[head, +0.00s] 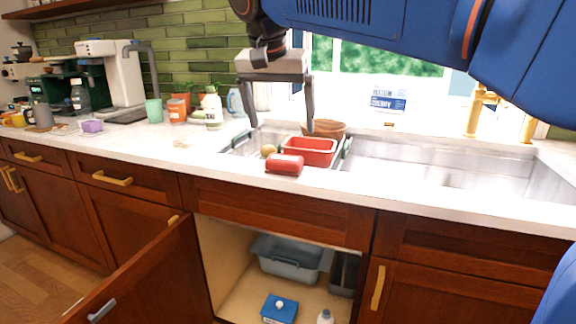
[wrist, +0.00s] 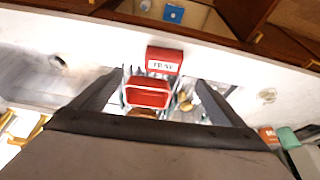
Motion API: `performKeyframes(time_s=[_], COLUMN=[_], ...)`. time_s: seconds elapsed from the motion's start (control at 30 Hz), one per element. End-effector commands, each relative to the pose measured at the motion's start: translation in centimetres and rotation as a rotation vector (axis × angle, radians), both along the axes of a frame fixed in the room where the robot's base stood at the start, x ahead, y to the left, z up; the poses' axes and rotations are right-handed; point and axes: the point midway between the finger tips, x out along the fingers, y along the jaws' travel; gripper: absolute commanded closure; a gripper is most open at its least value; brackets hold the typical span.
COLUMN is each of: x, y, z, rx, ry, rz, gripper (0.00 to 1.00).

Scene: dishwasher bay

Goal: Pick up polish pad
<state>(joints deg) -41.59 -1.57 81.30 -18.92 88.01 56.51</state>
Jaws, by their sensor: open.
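I cannot tell for sure which thing is the polish pad. A red block (head: 284,165) with rounded edges lies on the counter's front edge by the sink. In the wrist view the same red block (wrist: 165,60) shows a white label with dark lettering, too blurred to read surely. A small purple block (head: 92,126) lies on the counter at the left. My gripper (head: 281,126) is open and empty, pointing down above the sink's left part, behind and above the red block. In the wrist view its fingers (wrist: 152,84) stand apart on both sides of a red tray.
The red tray (head: 310,150) sits in a rack (head: 346,148) in the sink, with a brown bowl (head: 326,127) behind and a round tan thing (head: 268,150) beside it. A cabinet door (head: 150,275) stands open below; inside are a grey tub (head: 290,262) and blue box (head: 279,309).

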Motion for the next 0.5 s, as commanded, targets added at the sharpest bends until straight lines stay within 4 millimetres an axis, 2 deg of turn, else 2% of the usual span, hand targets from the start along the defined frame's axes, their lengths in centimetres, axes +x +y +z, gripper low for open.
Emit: performKeyframes(time_s=[0.23,0.5], x=[1.6,2.5], y=[-0.5,-0.7], z=[-4.0,-6.0], rx=[-0.001,0.001], ry=[0.001,-0.001], rz=[-0.001,0.0], gripper=[0.06,0.06])
